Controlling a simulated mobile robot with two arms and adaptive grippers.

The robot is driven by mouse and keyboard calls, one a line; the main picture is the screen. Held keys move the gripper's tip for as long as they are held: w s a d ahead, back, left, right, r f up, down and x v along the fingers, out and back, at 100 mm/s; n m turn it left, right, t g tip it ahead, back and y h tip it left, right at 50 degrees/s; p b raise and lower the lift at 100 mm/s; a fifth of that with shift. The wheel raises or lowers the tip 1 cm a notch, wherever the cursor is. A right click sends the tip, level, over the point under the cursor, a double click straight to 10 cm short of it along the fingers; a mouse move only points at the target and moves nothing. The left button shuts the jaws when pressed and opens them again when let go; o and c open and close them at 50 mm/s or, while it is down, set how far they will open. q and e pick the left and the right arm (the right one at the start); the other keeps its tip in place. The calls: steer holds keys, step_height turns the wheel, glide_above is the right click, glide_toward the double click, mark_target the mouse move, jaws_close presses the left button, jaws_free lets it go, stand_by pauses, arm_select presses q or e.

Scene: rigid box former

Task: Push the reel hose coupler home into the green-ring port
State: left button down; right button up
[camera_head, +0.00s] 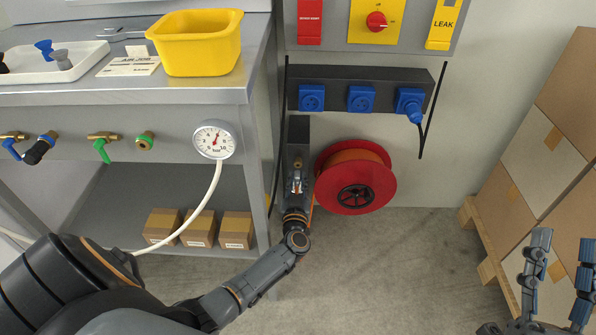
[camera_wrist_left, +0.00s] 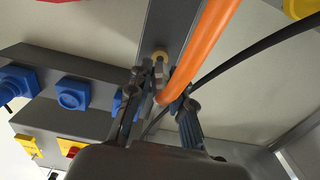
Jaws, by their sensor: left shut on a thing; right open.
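The green-ring port (camera_head: 145,140) is on the bench's front panel, left of the round gauge, with nothing plugged into it. My left gripper (camera_head: 297,172) is at the dark upright post beside the red hose reel (camera_head: 356,177), well right of the port. In the left wrist view the gripper (camera_wrist_left: 160,92) is shut on the reel hose coupler (camera_wrist_left: 159,80), which its fingers mostly hide. The orange hose (camera_wrist_left: 205,45) runs close by the fingers, and a brass fitting shows on the post beyond. My right gripper (camera_head: 560,265) is open and empty at the lower right.
A gauge (camera_head: 214,140) with a white hose hangs on the panel. A black coupler (camera_head: 39,149) sits by the blue-ring port. Blue sockets (camera_head: 361,98) with a black cable are above the reel. Stacked cartons (camera_head: 520,150) stand at right. The floor between is clear.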

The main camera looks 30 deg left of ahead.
mark_target(297, 187)
arm_select(q)
steer(key=shift+p+v, duration=0.5)
steer(key=shift+v, duration=0.35)
steer(key=shift+s+d+p, duration=0.35)
steer(key=shift+s, duration=0.2)
arm_select(e)
step_height(297, 187, down, 7)
steer(key=w+g+h, duration=0.1)
steer(key=w+g, duration=0.2)
steer(key=g, duration=0.1)
steer(key=shift+r+h, duration=0.2)
steer(key=shift+h, duration=0.1)
arm_select(q)
steer(key=shift+r, duration=0.1)
arm_select(e)
steer(key=shift+d, duration=0.15)
